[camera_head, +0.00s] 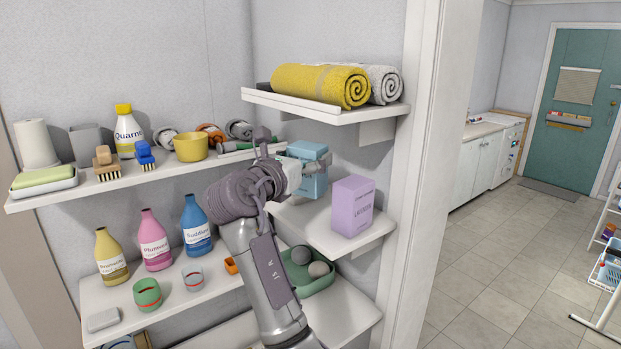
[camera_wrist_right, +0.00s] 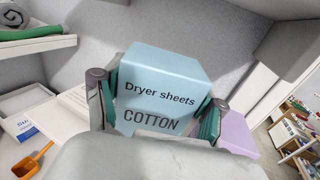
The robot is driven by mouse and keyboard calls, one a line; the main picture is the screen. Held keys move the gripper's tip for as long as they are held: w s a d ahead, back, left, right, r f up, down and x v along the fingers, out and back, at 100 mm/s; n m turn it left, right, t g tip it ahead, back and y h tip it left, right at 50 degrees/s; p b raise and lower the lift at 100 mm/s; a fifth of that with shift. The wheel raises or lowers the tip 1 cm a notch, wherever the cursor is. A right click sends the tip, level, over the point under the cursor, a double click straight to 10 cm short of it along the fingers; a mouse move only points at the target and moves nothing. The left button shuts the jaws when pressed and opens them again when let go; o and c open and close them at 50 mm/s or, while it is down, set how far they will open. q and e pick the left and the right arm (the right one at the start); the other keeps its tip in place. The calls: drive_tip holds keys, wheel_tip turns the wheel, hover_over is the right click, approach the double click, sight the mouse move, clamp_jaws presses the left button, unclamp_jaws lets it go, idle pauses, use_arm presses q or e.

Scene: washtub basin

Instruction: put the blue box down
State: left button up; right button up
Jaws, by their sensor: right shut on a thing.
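The light blue box (camera_head: 314,184) is between the fingers of my right gripper (camera_head: 308,168), at the middle right-hand shelf (camera_head: 338,247). The wrist view shows its label "Dryer sheets COTTON" on the blue box (camera_wrist_right: 165,72), with one finger of the right gripper (camera_wrist_right: 158,97) on each side. The box looks upright. I cannot tell whether its base touches the shelf. A purple box (camera_head: 352,206) stands on the same shelf just to the right of it, and shows partly behind the right finger in the wrist view (camera_wrist_right: 238,135). My left gripper is not in view.
The upper shelf (camera_head: 372,117) with rolled yellow (camera_head: 318,84) and grey towels is above the box. The shelf front before the blue box is bare. Left shelves hold bottles, brushes and a yellow cup (camera_head: 191,147). A green tray (camera_head: 318,284) with grey balls is below.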

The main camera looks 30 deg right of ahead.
sight(310, 180)
drive_tip(key=shift+d+f, duration=0.15)
drive_tip(key=shift+f, duration=0.75)
drive_tip(key=f, duration=0.1)
drive_tip(key=f+p, duration=0.1)
drive_tip(key=f, duration=0.1)
drive_tip(key=shift+w+d+f, duration=0.15)
drive_tip(key=shift+w+d, duration=0.05)
drive_tip(key=shift+d, duration=0.2)
drive_tip(key=shift+a, duration=0.1)
drive_tip(key=shift+s+a, duration=0.1)
drive_tip(key=o, duration=1.3)
drive_tip(key=shift+f, duration=0.1)
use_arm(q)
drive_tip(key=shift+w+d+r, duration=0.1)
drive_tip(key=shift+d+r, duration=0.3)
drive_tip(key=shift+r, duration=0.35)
use_arm(e)
drive_tip(key=shift+o, duration=0.2)
